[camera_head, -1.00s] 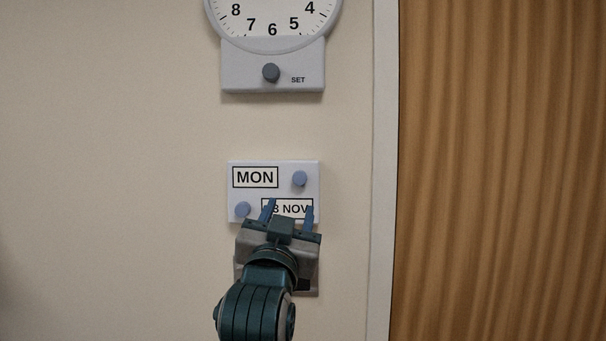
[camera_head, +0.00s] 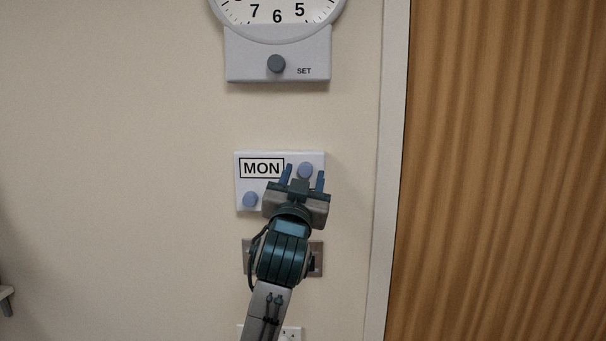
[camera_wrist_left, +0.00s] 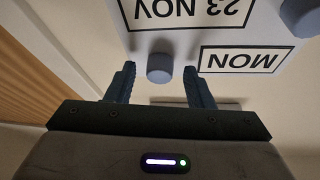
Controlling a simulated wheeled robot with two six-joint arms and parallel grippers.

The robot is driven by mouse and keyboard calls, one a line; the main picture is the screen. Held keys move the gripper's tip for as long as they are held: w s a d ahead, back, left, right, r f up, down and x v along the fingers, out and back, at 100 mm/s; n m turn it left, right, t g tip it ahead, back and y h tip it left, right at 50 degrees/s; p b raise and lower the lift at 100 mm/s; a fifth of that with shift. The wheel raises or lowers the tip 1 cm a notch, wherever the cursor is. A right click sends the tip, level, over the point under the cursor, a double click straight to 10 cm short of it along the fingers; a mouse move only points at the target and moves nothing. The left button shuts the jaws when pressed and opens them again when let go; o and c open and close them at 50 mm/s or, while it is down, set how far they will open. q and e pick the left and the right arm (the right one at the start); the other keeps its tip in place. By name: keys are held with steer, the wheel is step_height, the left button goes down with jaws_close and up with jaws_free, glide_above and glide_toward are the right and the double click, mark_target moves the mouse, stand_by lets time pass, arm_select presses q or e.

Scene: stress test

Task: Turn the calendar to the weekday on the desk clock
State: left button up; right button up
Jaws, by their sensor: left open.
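The white wall calendar (camera_head: 241,184) reads MON in its upper window, and its date window reads 23 NOV in the left wrist view, where the calendar (camera_wrist_left: 188,42) is upside down. A round knob (camera_head: 305,170) sits right of MON; a second knob (camera_head: 250,199) is at the lower left. My left gripper (camera_head: 303,180) is open in front of the calendar. In the left wrist view the upper knob (camera_wrist_left: 160,68) lies between its two fingers, apart from both. The arm hides the date window in the head view. No desk clock with a weekday is in view.
A wall clock (camera_head: 278,50) with a SET knob (camera_head: 276,64) hangs above the calendar. A switch plate (camera_head: 316,258) and a socket plate (camera_head: 292,333) are below, partly behind my arm. A wooden door (camera_head: 500,170) with a pale frame stands right.

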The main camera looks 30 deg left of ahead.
arm_select(q)
steer(key=shift+c, duration=0.2)
arm_select(e)
steer(key=shift+d, duration=0.1)
arm_select(q)
steer(key=c, duration=1)
steer(key=shift+o, duration=0.2)
arm_select(e)
steer(key=shift+w+d, duration=0.15)
steer(key=shift+d, duration=0.15)
arm_select(q)
steer(key=shift+m, duration=0.5)
steer(key=m+h, duration=0.1)
steer(key=m, duration=0.1)
steer(key=m+h, duration=0.1)
steer(key=shift+s+a+r+m, duration=0.1)
steer(key=shift+a+m, duration=0.1)
steer(key=shift+m, duration=0.2)
steer(key=m+h, duration=0.2)
steer(key=m, duration=0.2)
steer(key=shift+h, duration=0.3)
steer(key=shift+r+m, duration=0.1)
steer(key=shift+m, duration=0.7)
arm_select(e)
steer(key=shift+a, duration=0.25)
steer(key=shift+d, duration=0.15)
